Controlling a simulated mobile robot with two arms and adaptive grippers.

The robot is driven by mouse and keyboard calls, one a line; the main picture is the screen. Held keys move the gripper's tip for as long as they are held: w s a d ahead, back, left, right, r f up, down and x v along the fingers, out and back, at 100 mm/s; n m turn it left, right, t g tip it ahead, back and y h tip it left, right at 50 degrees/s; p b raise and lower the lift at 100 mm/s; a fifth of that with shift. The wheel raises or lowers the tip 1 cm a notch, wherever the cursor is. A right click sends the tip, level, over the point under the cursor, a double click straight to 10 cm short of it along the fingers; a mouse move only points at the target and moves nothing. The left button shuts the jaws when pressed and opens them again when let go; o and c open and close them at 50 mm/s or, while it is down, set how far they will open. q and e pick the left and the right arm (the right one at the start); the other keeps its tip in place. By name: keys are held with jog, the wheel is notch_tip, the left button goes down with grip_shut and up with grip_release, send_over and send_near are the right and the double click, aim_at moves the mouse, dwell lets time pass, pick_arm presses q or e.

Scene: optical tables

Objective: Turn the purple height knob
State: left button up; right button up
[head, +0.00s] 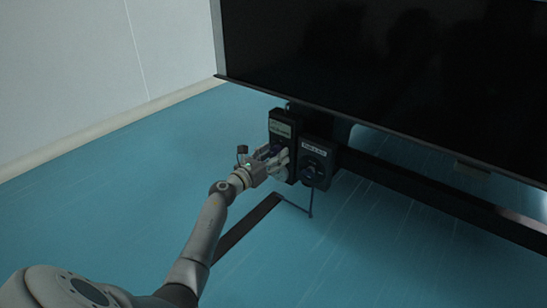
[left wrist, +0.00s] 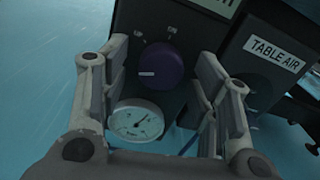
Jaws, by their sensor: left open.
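The purple height knob (left wrist: 162,67) is a round dial with a pale index mark, on the front of a black control box (head: 282,124). In the left wrist view it sits between the two fingers of my left gripper (left wrist: 160,85), which is open. No clear contact with the knob shows. In the head view my left gripper (head: 277,158) is at the front of the box and covers most of the knob. My right gripper is not in view.
A round white gauge (left wrist: 136,121) sits below the knob. A second black box labelled TABLE AIR (left wrist: 275,52) stands close on the right. A large dark table (head: 400,70) overhangs above. Open blue floor (head: 120,190) lies to the left.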

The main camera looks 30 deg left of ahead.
pick_arm(q)
jog(key=c, duration=1)
